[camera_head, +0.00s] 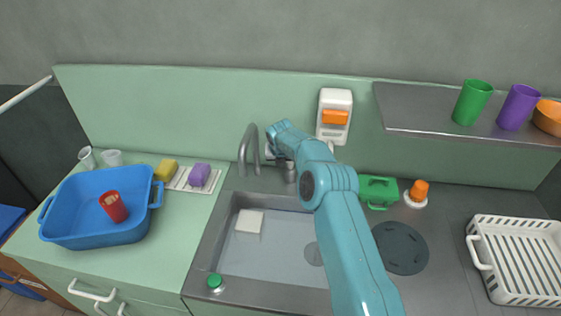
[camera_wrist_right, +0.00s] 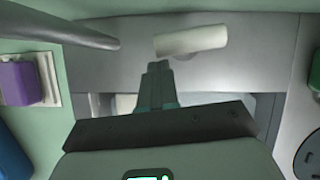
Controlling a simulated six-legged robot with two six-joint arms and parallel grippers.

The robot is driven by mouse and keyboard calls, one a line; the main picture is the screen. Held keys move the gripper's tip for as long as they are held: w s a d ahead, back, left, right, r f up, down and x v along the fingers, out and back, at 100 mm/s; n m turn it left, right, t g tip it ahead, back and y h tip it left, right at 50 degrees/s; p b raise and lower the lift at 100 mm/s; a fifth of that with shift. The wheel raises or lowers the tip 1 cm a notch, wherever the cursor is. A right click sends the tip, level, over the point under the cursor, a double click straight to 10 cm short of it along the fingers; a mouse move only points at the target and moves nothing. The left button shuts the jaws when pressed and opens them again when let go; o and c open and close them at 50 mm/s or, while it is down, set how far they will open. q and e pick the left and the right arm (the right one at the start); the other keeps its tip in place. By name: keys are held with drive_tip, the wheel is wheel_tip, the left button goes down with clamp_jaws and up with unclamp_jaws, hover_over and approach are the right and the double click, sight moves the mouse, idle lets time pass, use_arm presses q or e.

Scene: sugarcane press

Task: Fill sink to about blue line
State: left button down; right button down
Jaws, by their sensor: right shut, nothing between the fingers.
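The grey sink (camera_head: 228,262) is set in the counter, with a pale square item (camera_head: 249,221) inside and a round drain (camera_head: 313,254) partly beside my arm. I cannot make out a blue line or a water level. The curved faucet (camera_head: 248,143) stands behind the sink; its spout also shows in the right wrist view (camera_wrist_right: 70,25). A pale faucet lever (camera_wrist_right: 190,38) lies just beyond my right gripper (camera_wrist_right: 158,70), which is shut and empty. In the head view my right arm hides its fingertips near the faucet base. My left gripper is out of view.
A blue tub (camera_head: 95,228) with a red cup (camera_head: 113,206) stands left. A yellow sponge (camera_head: 165,170) and purple sponge (camera_head: 199,175) lie behind the sink's left side. A green box (camera_head: 378,191) and white rack (camera_head: 513,262) stand right. A green knob (camera_head: 215,281) sits at the front edge.

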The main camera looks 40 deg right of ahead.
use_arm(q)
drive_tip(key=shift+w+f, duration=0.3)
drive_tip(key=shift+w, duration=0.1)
use_arm(e)
drive_tip(key=shift+w+d+r+m+g+h, duration=0.1)
drive_tip(key=shift+w+d+m+g+h, duration=0.1)
drive_tip(key=shift+w+m, duration=0.25)
drive_tip(key=shift+w+d+r+m+g+h, duration=0.1)
drive_tip(key=shift+w+m+h, duration=0.15)
drive_tip(key=shift+m, duration=0.3)
drive_tip(key=shift+f, duration=0.1)
use_arm(q)
drive_tip(key=shift+b, duration=0.3)
use_arm(e)
drive_tip(key=shift+a, duration=0.1)
